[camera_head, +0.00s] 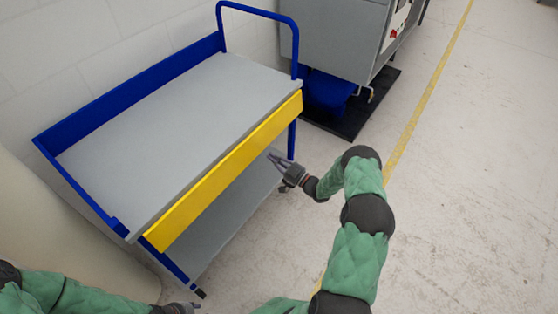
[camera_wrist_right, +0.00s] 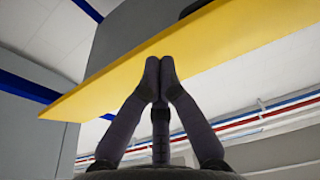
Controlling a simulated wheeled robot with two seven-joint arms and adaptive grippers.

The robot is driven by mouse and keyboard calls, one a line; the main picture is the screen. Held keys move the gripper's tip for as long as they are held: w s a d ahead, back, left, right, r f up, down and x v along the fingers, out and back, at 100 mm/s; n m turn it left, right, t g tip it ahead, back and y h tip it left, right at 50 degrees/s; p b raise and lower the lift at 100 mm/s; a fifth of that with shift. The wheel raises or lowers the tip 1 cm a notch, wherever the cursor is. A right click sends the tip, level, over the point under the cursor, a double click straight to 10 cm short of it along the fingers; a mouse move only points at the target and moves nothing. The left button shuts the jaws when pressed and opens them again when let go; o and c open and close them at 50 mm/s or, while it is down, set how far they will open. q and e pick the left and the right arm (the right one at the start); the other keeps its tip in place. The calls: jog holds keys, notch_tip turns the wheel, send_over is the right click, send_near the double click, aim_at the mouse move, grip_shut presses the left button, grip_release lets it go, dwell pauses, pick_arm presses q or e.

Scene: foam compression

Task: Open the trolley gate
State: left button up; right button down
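The trolley (camera_head: 150,115) has a blue frame and grey shelves. Its gate is a long yellow panel (camera_head: 225,170) standing along the front edge of the top shelf. My right gripper (camera_head: 273,156) is just in front of and below the gate's right part. In the right wrist view the gate (camera_wrist_right: 210,45) crosses above and behind the fingers. The fingertips (camera_wrist_right: 160,66) meet there with nothing seen between them; whether they touch the gate is unclear. My left gripper (camera_head: 182,309) shows only partly at the bottom edge, near the trolley's front left leg.
The grey lower shelf (camera_head: 225,225) lies beneath the gate. A blue handle (camera_head: 258,12) rises at the trolley's right end. A grey machine (camera_head: 335,40) on a black base stands behind at the right. The floor (camera_head: 460,200) to the right is clear.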

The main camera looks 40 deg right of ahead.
jog(key=shift+w+a+f+t+y, duration=0.25)
jog(key=shift+w+f+t, duration=0.15)
jog(key=shift+w+t, duration=0.2)
jog(key=shift+w+a+f+t+y, duration=0.2)
jog(key=shift+w+f+t, duration=0.15)
jog(key=shift+w+t, duration=0.2)
pick_arm(q)
jog(key=shift+s, duration=0.1)
pick_arm(e)
jog(key=shift+w+a+f+t, duration=0.2)
jog(key=shift+w+a+t, duration=0.05)
jog(key=shift+w+t, duration=0.45)
jog(key=shift+w+y, duration=0.1)
jog(key=shift+y, duration=0.15)
